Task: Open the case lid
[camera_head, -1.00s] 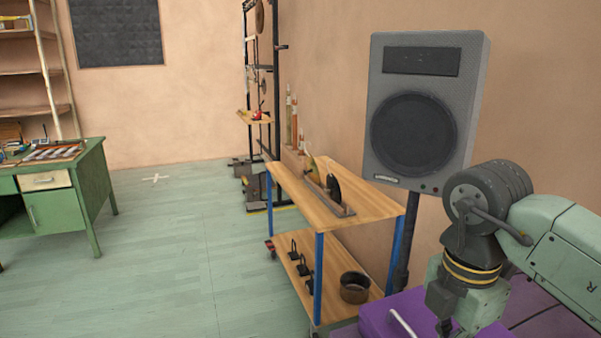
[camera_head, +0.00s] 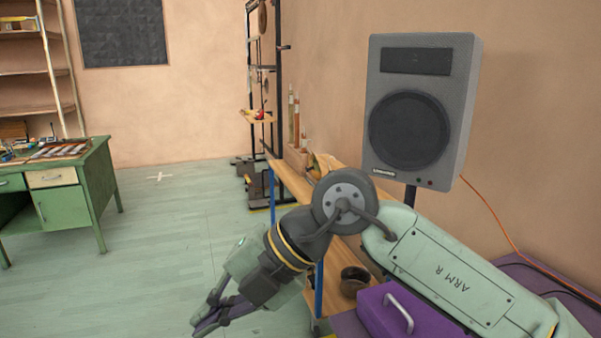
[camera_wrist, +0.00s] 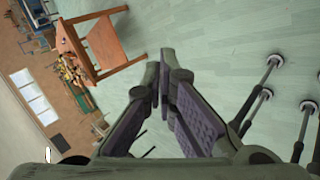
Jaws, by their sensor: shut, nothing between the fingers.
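A purple case (camera_head: 378,312) with a pale metal handle (camera_head: 399,311) on it sits at the bottom right in the head view. It looks closed, but my forearm and the picture edge hide much of it. My gripper (camera_head: 208,318) hangs over the floor to the left of the case, well apart from it, pointing down and left. In the wrist view the fingers of my gripper (camera_wrist: 163,70) meet at the tips with nothing between them. The case does not show in the wrist view.
A wooden-topped cart with blue posts (camera_head: 319,290) stands just behind my arm, with a dark pot (camera_head: 354,281) on its lower shelf. A grey speaker (camera_head: 418,110) stands behind the case. A green desk (camera_head: 85,200) is at left. Open floor (camera_head: 165,245) lies between.

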